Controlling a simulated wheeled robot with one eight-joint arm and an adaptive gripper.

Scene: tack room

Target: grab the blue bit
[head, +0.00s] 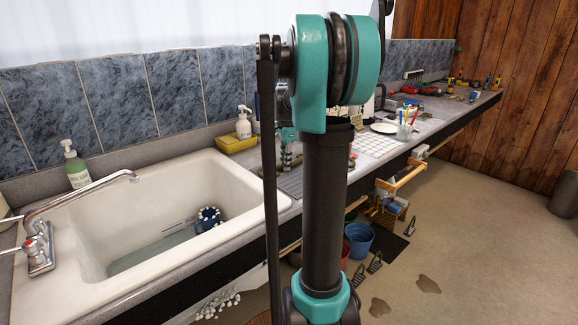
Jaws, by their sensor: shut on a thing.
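My arm stands upright in the middle of the head view and covers much of the counter behind it. A small teal wrist part shows just left of the arm. Below it, my gripper (286,160) is small and partly hidden, pointing down over the counter. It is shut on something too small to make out. I cannot pick out the blue bit; it may be hidden by my arm or gripper.
A white sink (105,215) with a faucet (85,190) is at left. A green soap bottle (75,165) and a yellow box (229,144) stand behind it. A white wire grid (377,144) and a cup of pens (404,131) are right. A blue bucket (358,239) is below.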

